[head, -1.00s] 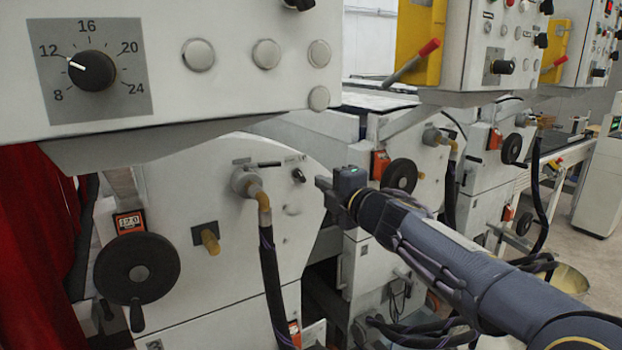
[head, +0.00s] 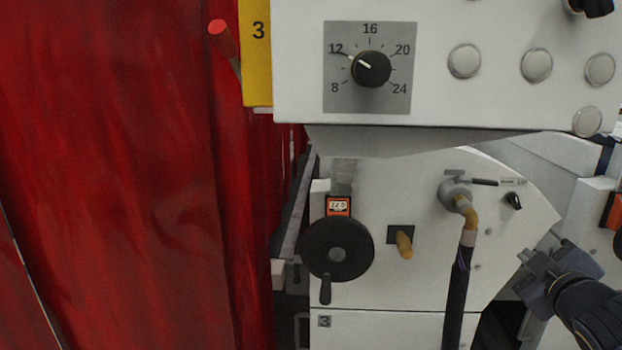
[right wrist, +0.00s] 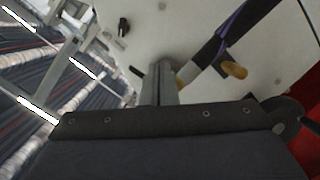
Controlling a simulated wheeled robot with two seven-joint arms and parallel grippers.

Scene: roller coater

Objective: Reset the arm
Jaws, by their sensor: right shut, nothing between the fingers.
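My right gripper (head: 526,255) is at the lower right of the head view, in front of the right part of the machine's white lower panel (head: 420,285). Its fingers are shut with nothing between them. In the right wrist view the shut fingers (right wrist: 158,80) point toward the white panel, with a black hose and a brass-coloured fitting (right wrist: 233,70) beyond them. I cannot tell whether the fingertips touch the panel. My left gripper is not in view.
A black handwheel (head: 337,250), a brass fitting (head: 404,244) and a black hose (head: 456,290) stand out from the panel. Above overhangs a control box with a dial (head: 370,68) pointing near 12. A red curtain (head: 110,170) fills the left.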

